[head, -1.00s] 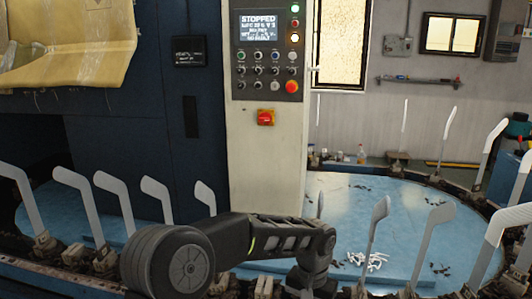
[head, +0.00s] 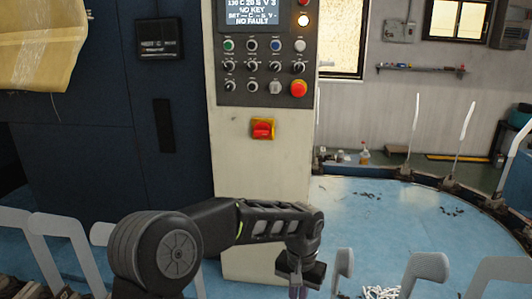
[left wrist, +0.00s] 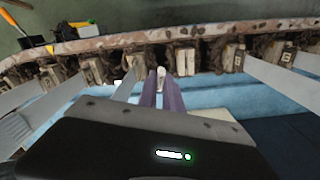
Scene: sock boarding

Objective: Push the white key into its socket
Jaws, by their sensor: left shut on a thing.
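My left gripper (head: 297,291) hangs at the bottom of the head view, its purple fingers cut off by the picture edge. In the left wrist view the purple fingers (left wrist: 161,92) are close together, shut on a small white piece (left wrist: 161,73) at their tips, which looks like the white key. Its shape is mostly hidden. The tips point at the row of pale blocks along the machine's rim, near a pale block (left wrist: 185,61). I cannot tell whether the key touches it, nor make out the socket. My right gripper is not in view.
Leg-shaped boards (head: 427,270) stand around the blue round table (head: 390,215). White pieces (head: 381,292) lie in a pile on it. The control column (head: 262,175) has a red rotary switch (head: 263,128) and a screen (head: 262,12) reading "NO KEY" and "NO FAULT".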

